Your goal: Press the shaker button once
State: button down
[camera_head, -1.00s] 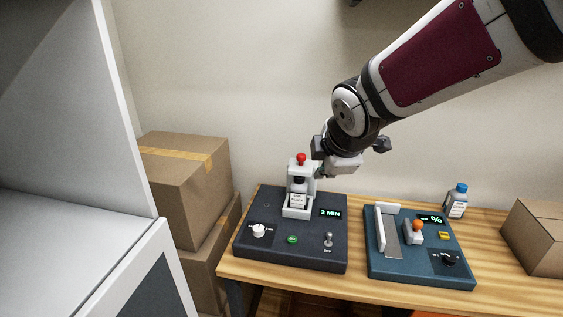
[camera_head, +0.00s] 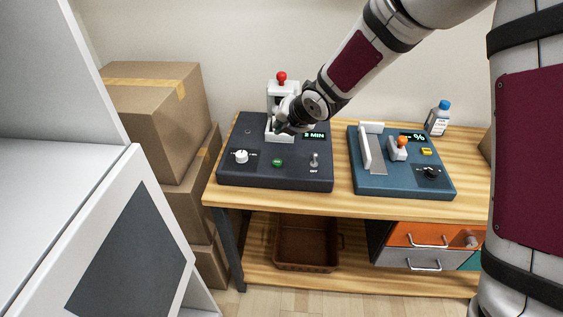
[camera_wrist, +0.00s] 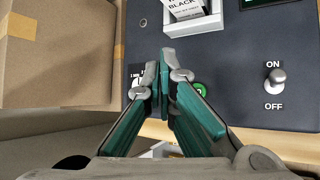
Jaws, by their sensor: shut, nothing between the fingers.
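The shaker is a dark panel (camera_head: 230,178) on the wooden table, with a white clamp stand (camera_head: 283,97) topped by a red knob (camera_head: 281,76). Its green button (camera_head: 277,163) is on the front part, between a white dial (camera_head: 241,157) and a toggle switch (camera_head: 314,160). My gripper (camera_head: 279,127) is in front of the stand, above and behind the button, not visibly touching it. In the wrist view my gripper (camera_wrist: 165,62) has its fingertips together and empty; the right finger partly covers the green button (camera_wrist: 200,88). The gripper hides part of the stand's holder.
A blue device (camera_head: 375,188) with an orange-knobbed lever (camera_head: 401,141) stands to the right. A blue-capped bottle (camera_head: 438,118) is behind it. Cardboard boxes (camera_head: 160,115) are stacked left of the table. A brown basket (camera_head: 305,252) sits on the lower shelf.

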jog(key=b, duration=0.5)
send_over(280, 161)
notch_tip(280, 161, down, 7)
jog(key=shift+w+r, duration=0.1)
jog(key=shift+f+b, duration=0.95)
jog(key=shift+b, duration=0.05)
jog(key=shift+f+b, duration=0.25)
jog(key=shift+b, duration=0.1)
dwell(0.5)
jog(key=shift+f+b, duration=0.25)
jog(key=shift+b, duration=0.05)
jog(key=shift+f+b, duration=0.4)
jog(key=shift+b, duration=0.2)
dwell(1.0)
jog(key=shift+r, duration=0.1)
jog(key=shift+r+p, duration=0.55)
jog(key=shift+r, duration=0.2)
